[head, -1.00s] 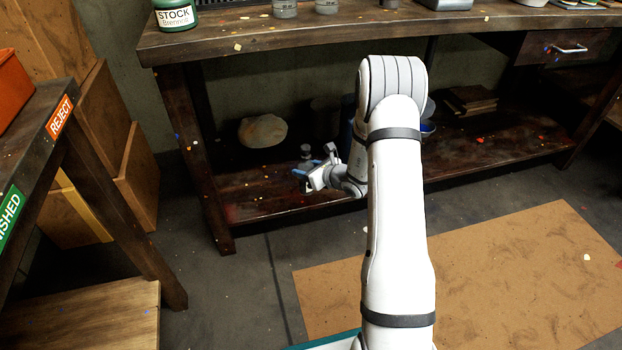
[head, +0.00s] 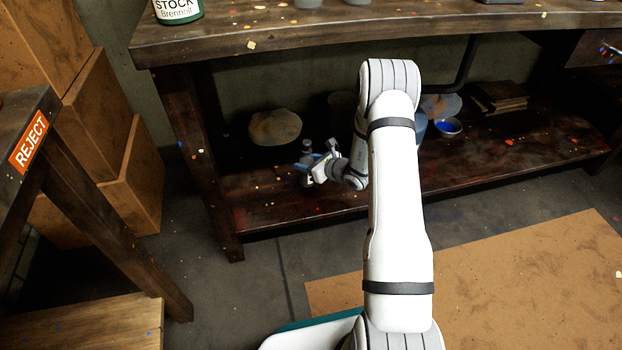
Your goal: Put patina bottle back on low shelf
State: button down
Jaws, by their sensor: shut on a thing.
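The low shelf (head: 500,165) is the dark, paint-spotted board under the workbench. My gripper (head: 308,170) is at the left half of this shelf, low over its boards and behind its front edge. It is shut on the patina bottle (head: 307,146), a small thing whose greyish top shows above the fingers. The bottle's lower part is hidden by the fingers. I cannot tell whether its base touches the shelf. My forearm hides the middle of the shelf.
A pale rounded stone-like thing (head: 275,127) lies at the shelf's back left. A blue-filled bowl (head: 448,127) and stacked dark boards (head: 500,97) are right of my arm. The bench top (head: 280,36) overhangs the shelf. A bench leg (head: 205,165) stands left of my gripper.

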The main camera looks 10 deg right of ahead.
jog(key=f+b, duration=0.1)
jog(key=f, duration=0.1)
jog(key=f+b, duration=0.1)
jog(key=f, duration=0.2)
jog(key=d+f+b, duration=0.1)
jog(key=f, duration=0.1)
jog(key=shift+f, duration=0.3)
jog(key=shift+r, duration=0.1)
jog(key=c, duration=0.7)
grip_release()
jog(key=shift+a, duration=0.1)
